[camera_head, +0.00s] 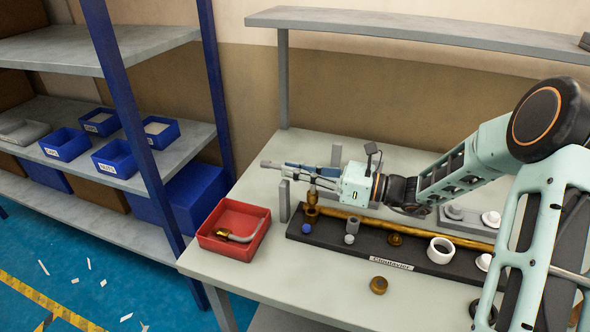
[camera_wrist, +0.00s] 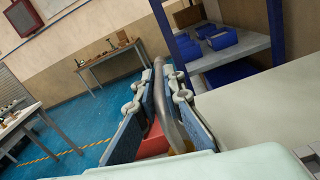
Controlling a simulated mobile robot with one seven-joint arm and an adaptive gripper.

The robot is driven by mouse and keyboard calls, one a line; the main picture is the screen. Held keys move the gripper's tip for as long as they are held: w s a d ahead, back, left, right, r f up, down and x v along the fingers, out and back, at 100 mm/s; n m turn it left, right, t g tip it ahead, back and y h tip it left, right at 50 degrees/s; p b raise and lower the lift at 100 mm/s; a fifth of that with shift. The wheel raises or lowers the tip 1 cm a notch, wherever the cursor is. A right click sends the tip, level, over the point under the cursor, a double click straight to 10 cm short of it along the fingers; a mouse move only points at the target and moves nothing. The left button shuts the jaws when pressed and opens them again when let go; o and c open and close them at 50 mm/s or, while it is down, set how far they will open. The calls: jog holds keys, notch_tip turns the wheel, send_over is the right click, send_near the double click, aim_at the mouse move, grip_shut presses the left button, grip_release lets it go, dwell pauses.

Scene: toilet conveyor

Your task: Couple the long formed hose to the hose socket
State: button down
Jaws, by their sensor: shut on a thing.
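My gripper (camera_head: 290,168) is level above the left part of the table and points left. It is shut on a grey bent hose (camera_wrist: 168,105), which runs between the two blue finger pads in the wrist view. Its grey end (camera_head: 267,164) sticks out past my fingertips in the head view. A brass-coloured part shows low between the fingers in the wrist view. An upright brass fitting (camera_head: 311,209) stands on the black board directly below my gripper; I cannot tell whether it touches the hose. I cannot tell which part is the hose socket.
A red tray (camera_head: 208,243) at the table's left holds a short bent hose with a brass end. The black board (camera_head: 330,236) carries a long brass pipe, a blue ball, a white ring and other fittings. A grey upright plate (camera_head: 284,200) stands close below my fingers. A shelf hangs behind.

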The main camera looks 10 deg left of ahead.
jog(key=shift+f+b, duration=0.8)
jog(key=shift+f, duration=0.85)
jog(key=shift+r+p, duration=1.1)
jog(key=shift+r, duration=0.15)
jog(key=shift+p, duration=0.5)
dwell(0.9)
jog(key=shift+f+b, duration=0.75)
jog(key=shift+f, duration=0.5)
jog(key=c, duration=2)
grip_release()
jog(key=shift+f, duration=0.1)
jog(key=shift+o, duration=0.2)
jog(key=s+d, duration=0.1)
jog(key=d, duration=1.1)
jog(key=shift+s, duration=0.3)
jog(key=shift+a, duration=0.1)
